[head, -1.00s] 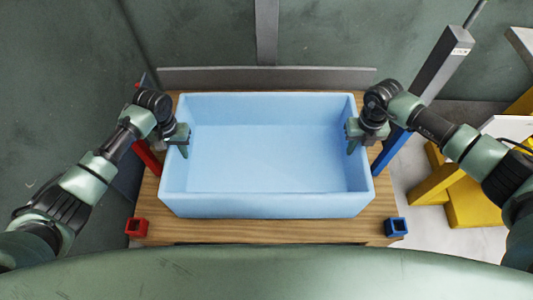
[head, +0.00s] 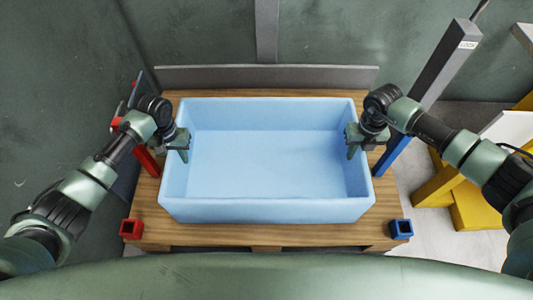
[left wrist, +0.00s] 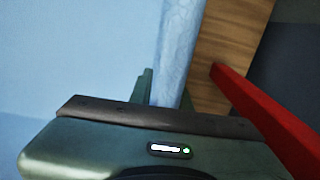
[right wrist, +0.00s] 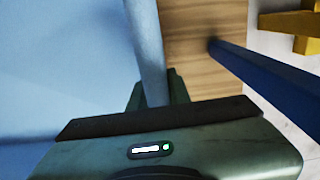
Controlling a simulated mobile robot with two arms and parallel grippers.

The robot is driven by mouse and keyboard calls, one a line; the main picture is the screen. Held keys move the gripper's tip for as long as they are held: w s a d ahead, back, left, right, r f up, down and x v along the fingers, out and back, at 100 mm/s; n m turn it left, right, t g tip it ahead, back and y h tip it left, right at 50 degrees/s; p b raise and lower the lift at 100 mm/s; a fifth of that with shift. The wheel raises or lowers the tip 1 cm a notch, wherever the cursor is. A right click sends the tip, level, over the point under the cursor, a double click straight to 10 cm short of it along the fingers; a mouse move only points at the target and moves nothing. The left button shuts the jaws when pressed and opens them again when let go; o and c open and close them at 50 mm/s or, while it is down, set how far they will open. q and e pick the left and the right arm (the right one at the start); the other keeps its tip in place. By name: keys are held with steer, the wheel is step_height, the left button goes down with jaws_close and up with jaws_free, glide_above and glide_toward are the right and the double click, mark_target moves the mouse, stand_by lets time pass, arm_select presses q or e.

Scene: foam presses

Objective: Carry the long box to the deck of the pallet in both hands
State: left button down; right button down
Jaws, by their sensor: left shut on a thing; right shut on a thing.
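The long box (head: 265,209) is light blue, open-topped and empty inside. It is over the wooden deck of the pallet (head: 160,228), level in the head view; I cannot tell whether it touches the deck. My left gripper (head: 184,150) is shut on the box's left wall, which also shows in the left wrist view (left wrist: 178,50). My right gripper (head: 350,148) is shut on its right wall, seen in the right wrist view (right wrist: 147,45). The box hides the middle of the deck.
A red corner socket (head: 131,229) and a blue one (head: 401,229) mark the front corners. A red post (head: 147,160) and a blue post (head: 391,154) stand beside the box. A grey rail (head: 265,77) runs behind. Yellow equipment (head: 440,187) is at the right.

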arm_select(q)
steer(key=shift+f+b, duration=0.55)
steer(key=shift+f, duration=0.2)
arm_select(e)
steer(key=shift+f, duration=0.8)
arm_select(q)
steer(key=c, duration=1.3)
jaws_free()
steer(key=shift+r, duration=0.2)
arm_select(e)
steer(key=c, duration=1.3)
jaws_free()
steer(key=shift+r, duration=0.25)
arm_select(q)
steer(key=shift+r, duration=0.1)
step_height(320, 180, up, 12)
steer(key=shift+f, duration=0.25)
steer(key=shift+r, duration=0.15)
arm_select(e)
step_height(320, 180, up, 12)
arm_select(q)
steer(key=shift+s, duration=0.1)
arm_select(e)
steer(key=shift+s, duration=0.1)
